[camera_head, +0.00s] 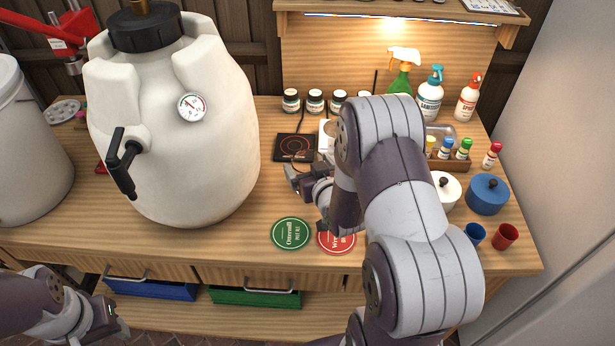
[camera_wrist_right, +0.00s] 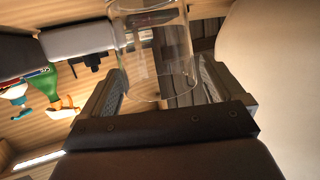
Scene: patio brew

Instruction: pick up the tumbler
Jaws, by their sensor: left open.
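The tumbler (camera_wrist_right: 172,68) is a clear glass in the right wrist view, between the spread fingers of my right gripper (camera_wrist_right: 160,82). Its sides come close to both finger pads; I cannot tell whether the pads touch it. In the head view my right gripper (camera_head: 306,202) is low over the table, right of the big white keg and just above the coasters. I cannot make out the tumbler there. My left gripper (camera_head: 112,322) is open at the lower left, in front of the table and apart from it.
The white keg (camera_head: 180,110) with a black tap stands close left of my right gripper. A green coaster (camera_head: 291,233) and a red coaster (camera_head: 337,240) lie at the front. A black hotplate (camera_head: 294,148) is behind. Pots, cups and bottles crowd the right side.

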